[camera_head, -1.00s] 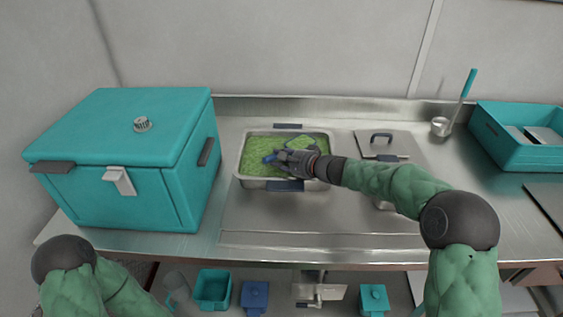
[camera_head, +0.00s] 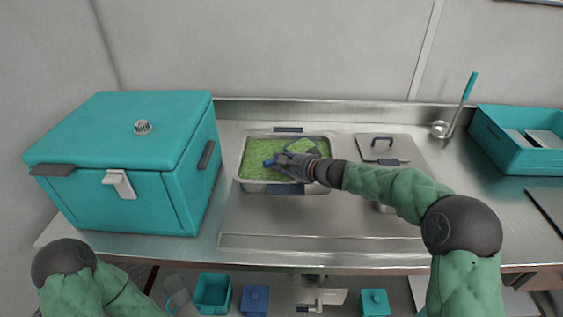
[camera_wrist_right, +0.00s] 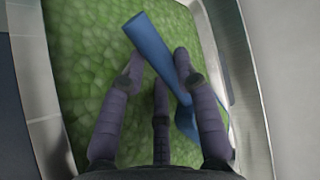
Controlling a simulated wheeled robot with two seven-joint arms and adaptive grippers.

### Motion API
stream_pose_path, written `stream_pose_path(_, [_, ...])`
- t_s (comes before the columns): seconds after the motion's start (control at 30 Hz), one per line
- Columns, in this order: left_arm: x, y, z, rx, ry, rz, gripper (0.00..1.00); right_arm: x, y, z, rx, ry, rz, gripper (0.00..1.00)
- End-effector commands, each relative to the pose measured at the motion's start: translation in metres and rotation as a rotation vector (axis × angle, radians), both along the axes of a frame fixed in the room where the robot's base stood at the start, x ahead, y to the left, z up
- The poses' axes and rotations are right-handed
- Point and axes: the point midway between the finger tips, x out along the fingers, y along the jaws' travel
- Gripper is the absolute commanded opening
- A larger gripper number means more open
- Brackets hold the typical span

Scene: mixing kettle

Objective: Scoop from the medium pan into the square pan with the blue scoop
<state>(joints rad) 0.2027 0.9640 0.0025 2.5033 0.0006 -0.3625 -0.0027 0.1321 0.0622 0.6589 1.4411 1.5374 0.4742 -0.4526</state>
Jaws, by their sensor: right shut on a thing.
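A metal pan (camera_head: 240,168) full of green chunks (camera_head: 254,153) sits in the counter at the centre; its wall also shows in the right wrist view (camera_wrist_right: 30,60). My right gripper (camera_head: 284,161) is over the pan, shut on the blue scoop (camera_head: 269,163). In the right wrist view, the scoop's blue handle (camera_wrist_right: 150,45) passes between the fingers (camera_wrist_right: 158,72), above the green chunks. The scoop's bowl is mostly hidden by the hand. I cannot tell whether it is loaded. Only my left arm shows at lower left; its gripper is out of view. No open square pan is clearly identifiable.
A teal box (camera_head: 120,165) stands left of the pan. A lidded metal pan (camera_head: 384,150) is to the right, partly behind my right arm. A ladle (camera_head: 464,100) and a teal bin (camera_head: 515,150) are farther right. Small containers (camera_head: 212,292) sit below the counter.

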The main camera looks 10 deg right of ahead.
Motion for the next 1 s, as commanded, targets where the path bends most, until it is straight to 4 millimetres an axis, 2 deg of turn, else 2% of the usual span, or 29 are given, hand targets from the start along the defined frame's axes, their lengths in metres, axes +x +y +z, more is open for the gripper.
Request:
stream_pose_path(0.3, [0.0,0.0,0.031,0.0,-0.001,0.0,0.44,0.0,0.001,0.044,0.0,0.0,0.002,0.0])
stream_pose_path(0.6, [0.0,0.0,0.053,0.0,0.0,0.0,0.44,0.0,0.001,0.078,-0.001,-0.002,0.003,0.0])
stream_pose_path(1.0, [0.0,0.0,0.054,0.0,0.0,0.0,0.44,0.0,0.001,0.08,0.0,-0.002,0.002,0.0])
